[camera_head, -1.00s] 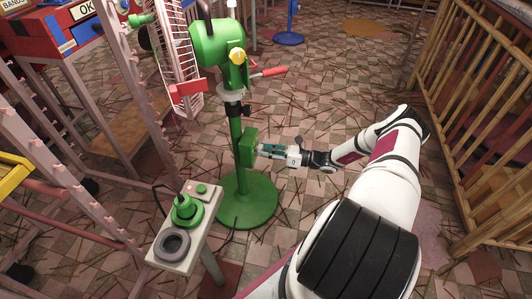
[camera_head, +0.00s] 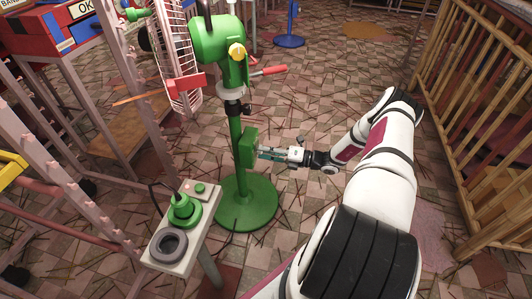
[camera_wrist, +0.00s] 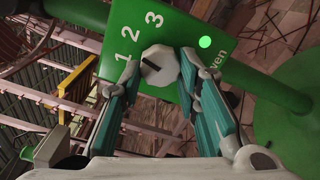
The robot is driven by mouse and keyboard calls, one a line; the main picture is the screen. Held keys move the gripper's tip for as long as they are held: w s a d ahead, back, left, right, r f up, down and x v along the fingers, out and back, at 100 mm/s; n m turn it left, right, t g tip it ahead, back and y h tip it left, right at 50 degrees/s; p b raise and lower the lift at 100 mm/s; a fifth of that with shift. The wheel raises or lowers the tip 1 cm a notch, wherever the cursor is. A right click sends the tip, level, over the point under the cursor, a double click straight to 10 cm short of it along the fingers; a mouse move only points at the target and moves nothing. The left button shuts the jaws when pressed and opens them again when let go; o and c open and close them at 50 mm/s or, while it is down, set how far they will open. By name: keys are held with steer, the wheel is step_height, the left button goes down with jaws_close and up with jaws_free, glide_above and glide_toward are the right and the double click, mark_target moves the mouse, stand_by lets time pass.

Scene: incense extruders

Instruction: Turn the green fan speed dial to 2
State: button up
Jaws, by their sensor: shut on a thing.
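The green fan (camera_head: 217,45) stands on a post with a round green base (camera_head: 245,203). Its green control box (camera_head: 249,147) is on the post and also fills the upper middle of the wrist view (camera_wrist: 187,25). The box carries the digits 1, 2 and 3 and a lit green spot. The pale grey dial (camera_wrist: 162,64) has a dark pointer mark, which seems to aim left, roughly toward the 1. My gripper (camera_wrist: 160,70) is shut on the dial, with one teal-padded finger on each side. In the head view my gripper (camera_head: 266,153) reaches the box from the right.
A small pale table (camera_head: 176,257) in front holds a green stepped piece (camera_head: 186,210) and a grey ring (camera_head: 168,244). Pink metal frames stand at left. A wooden railing (camera_head: 475,120) runs along the right. Incense sticks litter the tiled floor.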

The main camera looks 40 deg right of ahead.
steer(key=shift+m, duration=0.6)
steer(key=o, duration=1.2)
steer(key=shift+c, duration=0.2)
steer(key=v, duration=1.2)
